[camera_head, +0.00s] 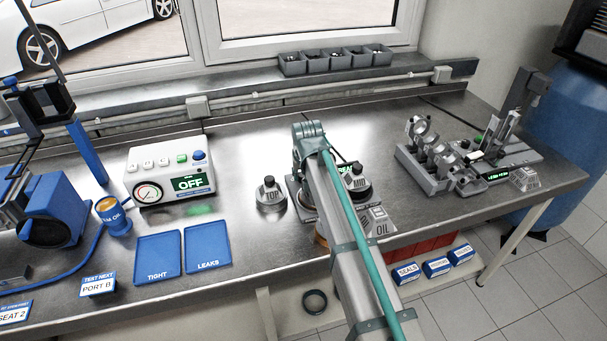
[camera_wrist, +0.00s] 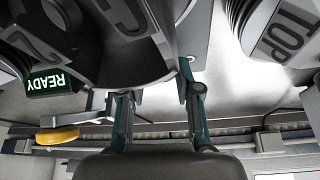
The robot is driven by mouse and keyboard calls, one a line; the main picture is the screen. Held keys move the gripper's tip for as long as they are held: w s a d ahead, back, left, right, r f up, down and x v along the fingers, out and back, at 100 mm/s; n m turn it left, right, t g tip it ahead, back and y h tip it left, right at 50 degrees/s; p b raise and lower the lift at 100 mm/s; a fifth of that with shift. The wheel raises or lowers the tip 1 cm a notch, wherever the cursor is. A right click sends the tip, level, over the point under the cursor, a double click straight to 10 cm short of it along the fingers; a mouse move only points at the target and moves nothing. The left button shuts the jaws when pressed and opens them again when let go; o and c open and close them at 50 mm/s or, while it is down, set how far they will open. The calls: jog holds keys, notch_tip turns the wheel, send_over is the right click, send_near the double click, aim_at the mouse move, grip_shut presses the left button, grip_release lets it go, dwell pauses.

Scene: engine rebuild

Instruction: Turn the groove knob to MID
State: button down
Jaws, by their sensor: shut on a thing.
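My gripper shows in the wrist view (camera_wrist: 157,85), its two teal-edged fingers apart with a large dark grey round part (camera_wrist: 95,45) with light markings at their tips. This part looks like the groove knob, seen very close and cut off by the frame; its setting cannot be read. Beside it a small green display reads READY (camera_wrist: 55,82). In the head view my arm hides my gripper and most of the station, whose lit display (camera_head: 346,169) shows in part. A dark piston marked MID (camera_head: 357,183) stands at its right.
A piston marked TOP (camera_head: 270,195) stands to the left; it also shows in the wrist view (camera_wrist: 285,35). A grey block marked OIL (camera_head: 379,222) is at the front. The tester reading OFF (camera_head: 170,172) and two blue trays (camera_head: 182,252) are further left. A metal fixture (camera_head: 455,160) stands right.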

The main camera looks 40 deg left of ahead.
jog(key=c, duration=0.8)
grip_release()
jog(key=shift+r, duration=0.1)
jog(key=v, duration=1.1)
jog(key=shift+s+d+r, duration=0.15)
jog(key=shift+s+r, duration=0.05)
jog(key=shift+r, duration=0.15)
